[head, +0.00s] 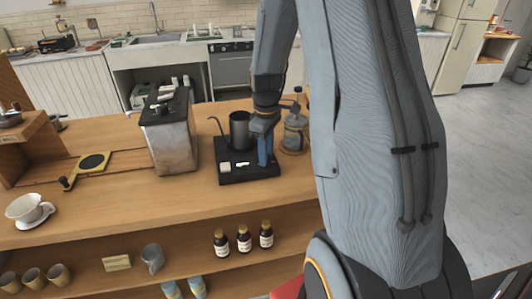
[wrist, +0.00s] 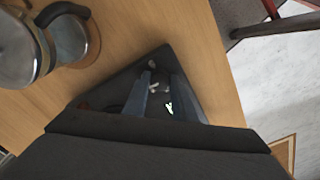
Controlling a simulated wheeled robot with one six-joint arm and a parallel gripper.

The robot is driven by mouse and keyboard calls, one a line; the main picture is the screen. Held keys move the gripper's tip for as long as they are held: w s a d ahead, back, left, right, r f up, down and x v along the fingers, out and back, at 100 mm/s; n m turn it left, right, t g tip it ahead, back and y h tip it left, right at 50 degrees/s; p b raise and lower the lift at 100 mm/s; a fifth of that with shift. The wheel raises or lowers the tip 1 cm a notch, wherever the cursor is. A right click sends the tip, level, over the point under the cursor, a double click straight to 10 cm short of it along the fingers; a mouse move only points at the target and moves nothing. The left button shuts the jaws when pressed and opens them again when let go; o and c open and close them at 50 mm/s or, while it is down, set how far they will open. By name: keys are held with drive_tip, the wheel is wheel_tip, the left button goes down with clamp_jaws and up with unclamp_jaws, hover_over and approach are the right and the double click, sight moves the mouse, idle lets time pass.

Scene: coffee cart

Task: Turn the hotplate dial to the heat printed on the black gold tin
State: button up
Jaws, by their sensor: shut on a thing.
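The black hotplate (head: 236,178) sits on the wooden counter in the head view, with a dark kettle (head: 239,130) standing on it. My gripper (head: 266,160) points down at the hotplate's right front. In the wrist view the hotplate (wrist: 95,97) lies under my gripper (wrist: 161,100). Its blue-grey fingers close around the dial area, where small light marks show between them. The dial itself is mostly hidden, so I cannot read its setting. I cannot pick out the black gold tin in either view.
A glass press pot (head: 294,135) stands close right of the hotplate; it also shows in the wrist view (wrist: 22,50). A metal machine (head: 171,143) stands to the left. Several bottles (head: 244,240) stand on the shelf below. Counter left of the hotplate is partly clear.

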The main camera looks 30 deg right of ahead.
drive_tip(key=m, duration=0.4)
drive_tip(key=shift+r+m+p, duration=0.1)
drive_tip(key=shift+m+p, duration=0.2)
drive_tip(key=m, duration=0.3)
drive_tip(key=shift+m, duration=0.4)
drive_tip(key=m, duration=0.8)
drive_tip(key=shift+w, duration=0.1)
drive_tip(key=shift+m, duration=0.4)
drive_tip(key=o, duration=1)
drive_tip(key=shift+o, duration=0.2)
